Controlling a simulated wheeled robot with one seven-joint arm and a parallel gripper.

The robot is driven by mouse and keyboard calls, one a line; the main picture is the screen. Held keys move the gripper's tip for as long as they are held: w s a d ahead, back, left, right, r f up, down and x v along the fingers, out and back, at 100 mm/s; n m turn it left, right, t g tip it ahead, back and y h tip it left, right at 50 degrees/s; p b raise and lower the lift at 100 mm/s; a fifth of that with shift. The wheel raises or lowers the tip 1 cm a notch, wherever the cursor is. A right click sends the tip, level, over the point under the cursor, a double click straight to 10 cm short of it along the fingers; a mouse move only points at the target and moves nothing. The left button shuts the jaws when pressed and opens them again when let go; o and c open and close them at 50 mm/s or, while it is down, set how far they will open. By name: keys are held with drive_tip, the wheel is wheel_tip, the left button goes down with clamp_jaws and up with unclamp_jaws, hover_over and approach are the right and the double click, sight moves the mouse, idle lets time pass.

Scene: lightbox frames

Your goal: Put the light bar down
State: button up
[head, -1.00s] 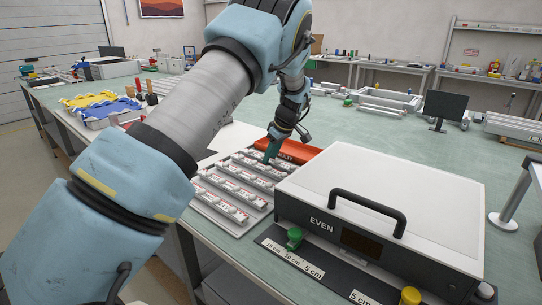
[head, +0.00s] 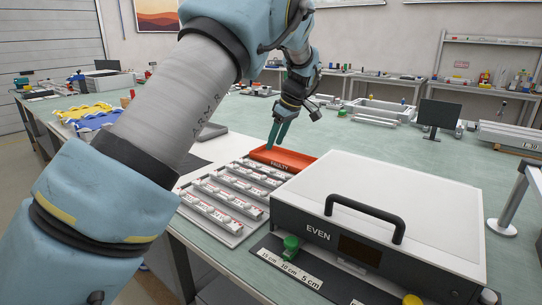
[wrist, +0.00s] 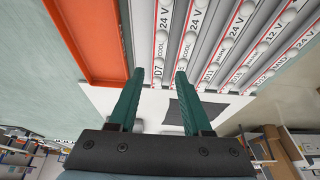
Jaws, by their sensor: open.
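My gripper (head: 277,136) is open and empty, raised above the back of the light-bar tray, close to the orange bin marked FAULTY (head: 297,163). Its two green fingers also show in the wrist view (wrist: 155,95), spread apart with nothing between them. Several white light bars (head: 240,188) lie in parallel rows in the grey tray (head: 230,238). In the wrist view the bar nearest the orange bin (wrist: 164,45) has a red-edged label reading COOL and 24 V. It lies in its row, apart from the fingers. Which bar was handled last is not clear.
A white box tester marked EVEN (head: 390,200), with a black handle, stands right of the tray. A dark flat pad (head: 208,132) lies behind the tray. The bench behind the orange bin is largely clear.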

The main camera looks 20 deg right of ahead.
drive_tip(key=shift+v, duration=0.85)
